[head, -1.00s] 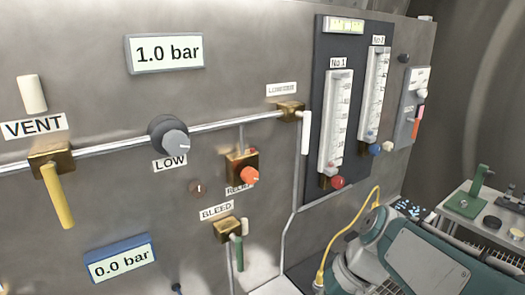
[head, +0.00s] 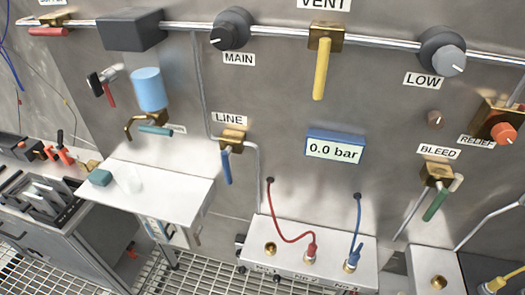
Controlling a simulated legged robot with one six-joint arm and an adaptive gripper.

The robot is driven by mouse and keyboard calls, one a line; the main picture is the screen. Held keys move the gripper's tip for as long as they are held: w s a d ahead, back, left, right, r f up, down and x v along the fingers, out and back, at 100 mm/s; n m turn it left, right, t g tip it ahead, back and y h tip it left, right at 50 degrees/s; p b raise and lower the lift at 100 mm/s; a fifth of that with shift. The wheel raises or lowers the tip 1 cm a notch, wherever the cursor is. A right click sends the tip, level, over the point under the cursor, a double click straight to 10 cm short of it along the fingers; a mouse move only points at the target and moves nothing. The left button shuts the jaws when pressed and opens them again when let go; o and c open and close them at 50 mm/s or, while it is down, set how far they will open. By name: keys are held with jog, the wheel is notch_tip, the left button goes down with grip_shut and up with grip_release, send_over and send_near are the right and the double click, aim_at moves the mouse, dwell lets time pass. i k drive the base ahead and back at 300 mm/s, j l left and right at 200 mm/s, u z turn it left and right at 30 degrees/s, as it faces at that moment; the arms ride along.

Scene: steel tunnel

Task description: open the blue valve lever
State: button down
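The blue valve lever (head: 226,167) hangs down from a brass valve body (head: 233,138) under the LINE label (head: 229,118), left of the middle in the head view. It points nearly straight down, across the short pipe run that passes through the brass body. A second, teal lever (head: 155,131) sits on a brass tap below a light blue cylinder, further left. My gripper is not in view, and nothing touches the blue lever.
A 0.0 bar display (head: 334,148) is right of the lever. A yellow VENT lever (head: 321,70) hangs above it. Below is a grey box (head: 330,256) with red and blue hoses. A white shelf (head: 165,192) juts out at lower left. A green BLEED lever (head: 435,204) is at right.

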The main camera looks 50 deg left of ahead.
aim_at(225, 154)
jog(key=u, duration=0.45)
jog(key=k+j+u, duration=0.1)
jog(key=u, duration=0.75)
jog(key=j+u, duration=0.1)
jog(key=u, duration=0.75)
jog(key=k+j, duration=0.05)
jog(key=j, duration=0.05)
